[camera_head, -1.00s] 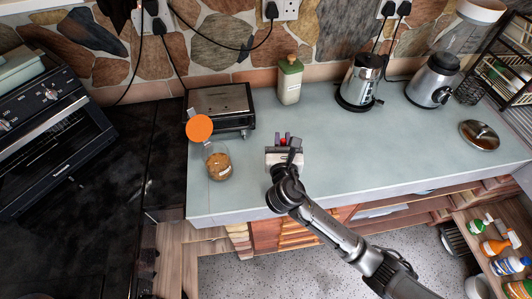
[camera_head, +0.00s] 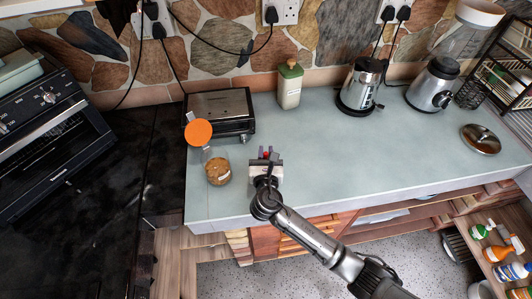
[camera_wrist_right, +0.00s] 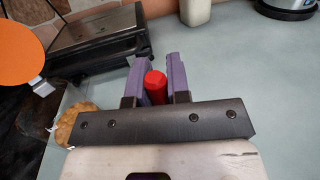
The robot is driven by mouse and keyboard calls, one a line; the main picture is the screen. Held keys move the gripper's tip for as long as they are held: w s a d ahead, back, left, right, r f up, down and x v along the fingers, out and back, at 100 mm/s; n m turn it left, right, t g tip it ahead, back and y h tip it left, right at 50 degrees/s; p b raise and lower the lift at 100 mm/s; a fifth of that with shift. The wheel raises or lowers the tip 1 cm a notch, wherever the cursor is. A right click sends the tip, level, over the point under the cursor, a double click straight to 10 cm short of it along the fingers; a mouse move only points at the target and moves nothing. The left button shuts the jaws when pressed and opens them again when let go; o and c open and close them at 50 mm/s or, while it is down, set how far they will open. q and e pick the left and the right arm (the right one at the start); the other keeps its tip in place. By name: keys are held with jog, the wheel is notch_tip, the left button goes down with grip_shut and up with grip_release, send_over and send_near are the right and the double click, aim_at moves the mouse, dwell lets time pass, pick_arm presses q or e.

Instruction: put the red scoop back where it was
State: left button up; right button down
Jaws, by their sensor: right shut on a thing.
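My right gripper (camera_head: 265,156) is shut on the red scoop (camera_wrist_right: 155,88), whose red end shows between the purple fingers in the right wrist view. The scoop is only a small red spot in the head view, and the rest of it is hidden. The gripper is over the counter, just right of and apart from a clear jar (camera_head: 218,172) with brown contents. The jar's round orange lid (camera_head: 198,132) stands open at its upper left. The jar's brown contents (camera_wrist_right: 75,125) also show at the left of the right wrist view. My left gripper is not in view.
A black and steel grill (camera_head: 219,103) stands behind the jar. A cream bottle with a green cap (camera_head: 289,85), a kettle (camera_head: 360,85) and a blender (camera_head: 434,85) stand along the wall. A pot lid (camera_head: 480,138) lies at the right. The middle counter (camera_head: 370,150) is clear.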

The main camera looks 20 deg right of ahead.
jog(key=shift+f, duration=0.15)
jog(key=c, duration=1.1)
grip_release()
jog(key=shift+s+a, duration=0.1)
jog(key=shift+s, duration=0.05)
jog(key=v, duration=1.1)
jog(key=shift+s, duration=0.35)
